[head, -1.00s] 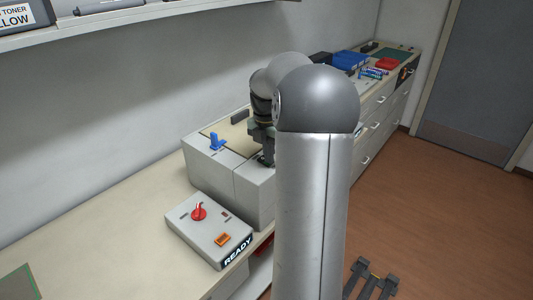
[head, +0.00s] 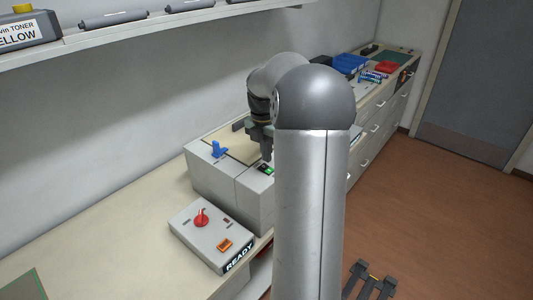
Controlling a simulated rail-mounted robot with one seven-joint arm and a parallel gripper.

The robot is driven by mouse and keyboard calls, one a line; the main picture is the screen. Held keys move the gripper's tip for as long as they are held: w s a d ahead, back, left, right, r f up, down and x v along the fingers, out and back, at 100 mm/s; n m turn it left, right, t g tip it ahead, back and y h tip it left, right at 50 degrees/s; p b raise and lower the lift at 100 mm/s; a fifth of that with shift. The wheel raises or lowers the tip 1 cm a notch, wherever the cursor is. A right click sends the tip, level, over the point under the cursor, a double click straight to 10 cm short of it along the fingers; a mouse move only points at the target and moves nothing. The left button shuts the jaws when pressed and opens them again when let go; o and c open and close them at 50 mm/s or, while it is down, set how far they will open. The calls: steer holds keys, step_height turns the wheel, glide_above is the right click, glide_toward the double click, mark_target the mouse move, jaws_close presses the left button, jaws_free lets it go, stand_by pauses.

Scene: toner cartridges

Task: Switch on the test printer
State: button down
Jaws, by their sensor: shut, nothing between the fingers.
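A grey printer-like box (head: 213,179) with a blue lever (head: 219,149) on top stands on the counter, left of my arm. A small switch (head: 265,169) on its top, near the front edge, shows green. My gripper (head: 265,157) is shut and empty, pointing down just above and behind the green switch. Part of the box is hidden behind my arm. In front of it is a lower grey control box (head: 196,243) with a red knob (head: 201,218), an orange switch (head: 225,245) and a READY label (head: 239,257).
Blue boxes (head: 348,63) and a red item (head: 387,67) lie at the counter's far end. The counter (head: 115,215) left of the control box is mostly clear.

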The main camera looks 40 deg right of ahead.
mark_target(270, 171)
step_height(270, 171, up, 11)
steer(key=s+b, duration=0.1)
steer(key=shift+s+b, duration=0.15)
steer(key=shift+b, duration=0.25)
steer(key=shift+r, duration=0.1)
steer(key=s+a+f+m, duration=0.2)
steer(key=a+m, duration=0.2)
steer(key=a, duration=0.4)
steer(key=s+a+f+m, duration=0.15)
steer(key=a+m, duration=0.25)
steer(key=a, duration=0.5)
steer(key=s+a+f+m+t, duration=0.1)
steer(key=s+a+f+m, duration=0.4)
steer(key=s, duration=0.3)
steer(key=s+a+f+m, duration=0.5)
steer(key=s+a+m, duration=0.2)
steer(key=shift+s+a+t, duration=0.15)
steer(key=shift+s+t, duration=0.25)
